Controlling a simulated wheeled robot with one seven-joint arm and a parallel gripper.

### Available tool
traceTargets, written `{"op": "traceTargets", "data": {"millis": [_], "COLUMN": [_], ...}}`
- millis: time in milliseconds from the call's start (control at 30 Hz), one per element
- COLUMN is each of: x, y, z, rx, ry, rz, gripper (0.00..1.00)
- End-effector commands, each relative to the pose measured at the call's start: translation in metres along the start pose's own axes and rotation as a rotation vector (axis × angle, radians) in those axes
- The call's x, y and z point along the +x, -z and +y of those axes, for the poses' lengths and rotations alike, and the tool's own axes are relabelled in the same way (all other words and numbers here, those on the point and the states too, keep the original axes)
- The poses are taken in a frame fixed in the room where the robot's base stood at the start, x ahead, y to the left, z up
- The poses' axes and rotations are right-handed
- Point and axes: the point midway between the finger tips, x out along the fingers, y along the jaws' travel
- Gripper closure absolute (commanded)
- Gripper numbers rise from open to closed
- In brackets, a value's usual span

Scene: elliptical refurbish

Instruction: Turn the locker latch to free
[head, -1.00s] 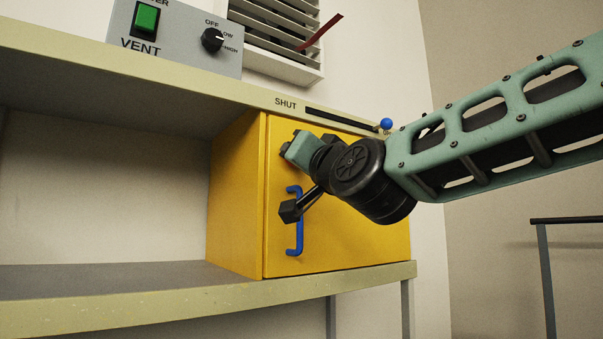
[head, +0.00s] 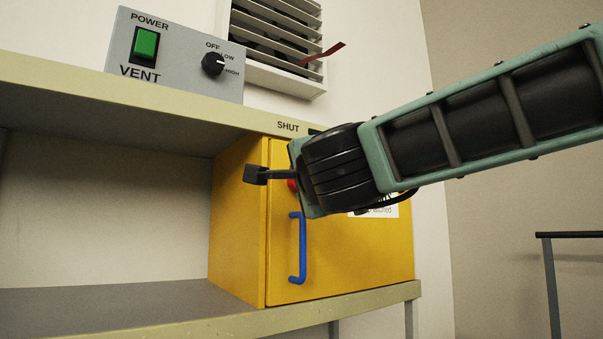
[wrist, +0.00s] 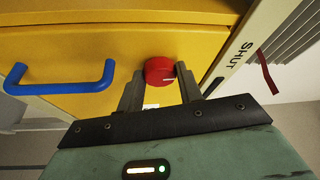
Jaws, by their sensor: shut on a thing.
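The yellow locker (head: 340,262) stands on the shelf with its door closed and a blue handle (head: 299,248) on the door's left side. The red latch knob (wrist: 159,70) is on the door above the handle, with a short pale line on its face. In the head view only a red sliver of the latch (head: 292,185) shows beside my gripper. My gripper (wrist: 161,76) is shut on the latch, one finger on each side of it. In the wrist view the blue handle (wrist: 62,86) is left of the fingers, apart from them.
A grey vent control box (head: 180,55) with a green switch and black dial sits above the shelf. A slatted vent with a red streamer (head: 322,54) is beside it. The slot marked SHUT is partly hidden by my arm. The left shelf bay (head: 90,215) is empty.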

Motion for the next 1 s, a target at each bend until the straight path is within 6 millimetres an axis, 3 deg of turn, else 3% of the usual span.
{"op": "traceTargets", "data": {"millis": [767,800,867,1000], "x": [0.0003,0.0003,0.0003,0.0002], "y": [0.0009,0.001,0.0009,0.0007], "z": [-0.0006,-0.0006,-0.0006,-0.0006], "rx": [0.098,0.098,0.098,0.097], "ry": [-0.04,-0.04,-0.04,-0.039], "rz": [0.002,0.002,0.002,0.002], "gripper": [0.87,0.59,0.43,0.43]}}
